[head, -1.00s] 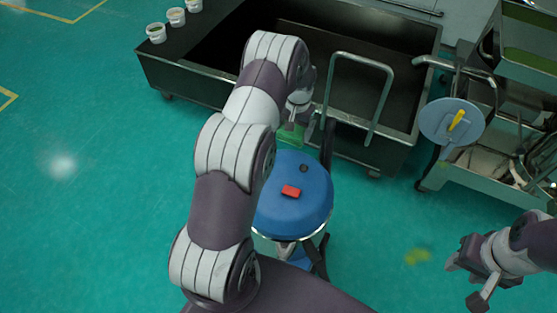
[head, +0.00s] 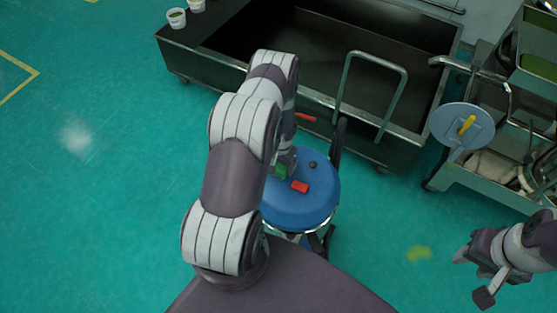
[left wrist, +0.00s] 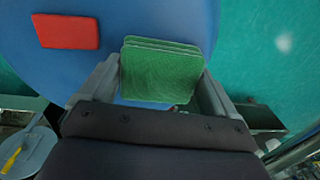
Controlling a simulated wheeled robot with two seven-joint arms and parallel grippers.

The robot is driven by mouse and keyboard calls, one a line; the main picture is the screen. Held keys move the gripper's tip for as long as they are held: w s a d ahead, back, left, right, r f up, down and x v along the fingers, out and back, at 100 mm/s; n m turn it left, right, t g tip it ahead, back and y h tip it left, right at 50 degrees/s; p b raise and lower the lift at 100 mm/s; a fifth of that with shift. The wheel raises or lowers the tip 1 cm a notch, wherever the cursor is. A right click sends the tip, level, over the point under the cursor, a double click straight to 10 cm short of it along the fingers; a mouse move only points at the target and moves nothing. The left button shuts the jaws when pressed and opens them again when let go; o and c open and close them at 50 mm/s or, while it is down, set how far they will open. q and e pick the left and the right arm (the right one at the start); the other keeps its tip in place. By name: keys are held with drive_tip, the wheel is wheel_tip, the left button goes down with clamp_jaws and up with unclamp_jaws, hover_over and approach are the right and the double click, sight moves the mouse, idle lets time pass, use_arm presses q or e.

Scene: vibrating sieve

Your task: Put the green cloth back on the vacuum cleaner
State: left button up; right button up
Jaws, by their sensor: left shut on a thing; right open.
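In the head view the cloth (head: 281,171) shows only as a small green bit at the far-left edge of the blue top, mostly hidden by my left arm. In the left wrist view it overlaps the blue top; I cannot tell whether they touch. My right gripper (head: 473,277) is open and empty at the right.
A long dark trough (head: 240,75) with a metal handle (head: 376,60) stands behind the vacuum. White cups (head: 177,18) stand on its left corner. A metal rack (head: 480,185) with a round grey disc (head: 450,128) is at the right. The green floor around is clear.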

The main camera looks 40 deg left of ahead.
use_arm(q)
drive_tip(key=o, duration=0.7)
drive_tip(key=shift+r, duration=0.15)
